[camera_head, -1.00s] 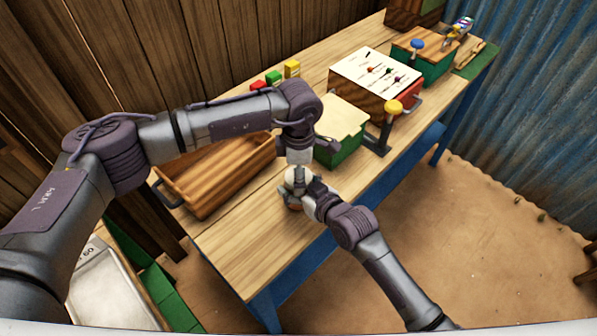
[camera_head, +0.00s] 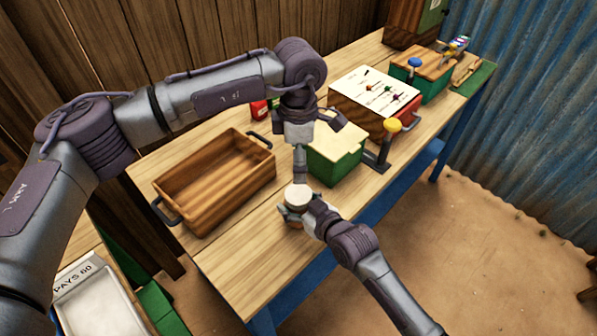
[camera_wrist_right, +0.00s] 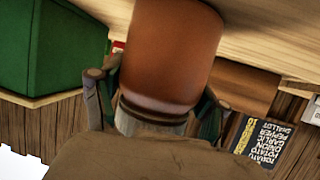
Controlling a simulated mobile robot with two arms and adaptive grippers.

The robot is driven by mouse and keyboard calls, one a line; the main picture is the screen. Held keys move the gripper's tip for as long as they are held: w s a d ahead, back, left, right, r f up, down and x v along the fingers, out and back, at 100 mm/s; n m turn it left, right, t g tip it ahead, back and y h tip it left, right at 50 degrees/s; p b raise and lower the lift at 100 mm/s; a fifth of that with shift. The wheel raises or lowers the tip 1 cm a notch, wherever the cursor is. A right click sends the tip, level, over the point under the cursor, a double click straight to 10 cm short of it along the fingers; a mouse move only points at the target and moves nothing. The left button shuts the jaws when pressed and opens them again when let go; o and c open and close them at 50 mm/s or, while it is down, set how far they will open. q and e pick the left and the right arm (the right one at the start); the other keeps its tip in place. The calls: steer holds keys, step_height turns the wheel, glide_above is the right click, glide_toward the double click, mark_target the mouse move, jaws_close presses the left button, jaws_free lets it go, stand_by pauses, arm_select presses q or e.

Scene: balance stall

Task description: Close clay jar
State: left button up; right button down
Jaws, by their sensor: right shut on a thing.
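The clay jar (camera_head: 294,221) stands near the table's front edge. A pale round lid (camera_head: 297,195) shows at its top; I cannot tell how firmly it is seated. My right gripper (camera_head: 300,211) is shut on the jar from the front right. In the right wrist view the brown jar (camera_wrist_right: 165,50) shows large and inverted, with my right gripper's fingers (camera_wrist_right: 155,105) on both sides near its paler rim. My left gripper (camera_head: 300,168) points down above the lid, apart from it or barely over it. Whether its fingers are open is unclear.
A wooden tray (camera_head: 188,182) with dark handles lies left of the jar. A green box (camera_head: 335,168) with a pale top stands behind it, beside a yellow-knobbed lever (camera_head: 388,142). The table front around the jar is clear.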

arm_select(q)
steer(key=shift+r, duration=0.5)
arm_select(e)
jaws_free()
steer(key=v, duration=1.2)
steer(key=shift+d+f, duration=0.1)
